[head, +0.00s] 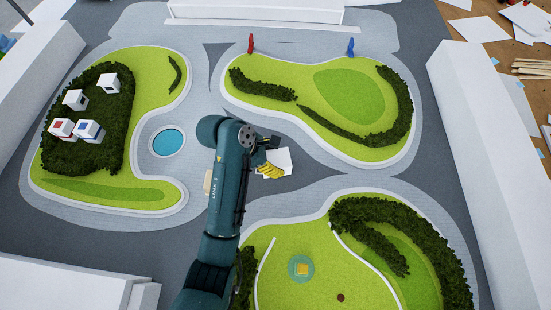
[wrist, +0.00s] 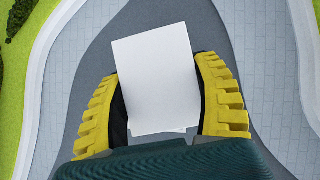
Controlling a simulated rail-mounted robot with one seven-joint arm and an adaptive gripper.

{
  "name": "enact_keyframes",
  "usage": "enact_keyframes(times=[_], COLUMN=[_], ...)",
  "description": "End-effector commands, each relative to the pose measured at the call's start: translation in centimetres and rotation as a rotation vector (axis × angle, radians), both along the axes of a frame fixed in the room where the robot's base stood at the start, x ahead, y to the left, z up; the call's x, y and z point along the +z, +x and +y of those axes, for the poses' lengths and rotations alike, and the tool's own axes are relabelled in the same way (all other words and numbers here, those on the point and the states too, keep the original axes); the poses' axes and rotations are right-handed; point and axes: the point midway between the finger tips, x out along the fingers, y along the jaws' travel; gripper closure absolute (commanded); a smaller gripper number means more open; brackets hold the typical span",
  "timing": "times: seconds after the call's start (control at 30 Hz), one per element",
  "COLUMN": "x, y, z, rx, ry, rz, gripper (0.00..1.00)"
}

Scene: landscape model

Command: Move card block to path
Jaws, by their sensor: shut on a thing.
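The card block is a plain white rectangular block (wrist: 155,75) between the yellow fingers in the wrist view. In the head view the card block (head: 281,157) shows as a white patch beside the yellow fingers. My gripper (wrist: 160,105) is shut on it, one finger on each side. In the head view my gripper (head: 272,170) is over the middle of the model. The path is light grey paving (wrist: 62,90), seen on both sides of a dark grey strip (wrist: 100,50) below the block. I cannot tell how high the block is above the ground.
A round blue pond (head: 168,142) lies left of my arm. Green lawns with hedges (head: 350,95) and raised pale kerbs surround the paving. White cubes (head: 109,82) stand on the left hedge. Red (head: 251,44) and blue (head: 350,47) figures stand at the back. Long white buildings (head: 490,150) edge the model.

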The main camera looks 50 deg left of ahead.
Motion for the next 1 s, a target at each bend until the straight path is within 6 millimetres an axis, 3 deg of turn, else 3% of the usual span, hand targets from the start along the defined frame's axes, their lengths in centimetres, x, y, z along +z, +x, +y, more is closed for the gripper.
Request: enact_keyframes(times=[1.0], x=[2.4], y=[0.0], z=[0.0], rx=[0.000], ry=[0.000], rz=[0.000], gripper=[0.74])
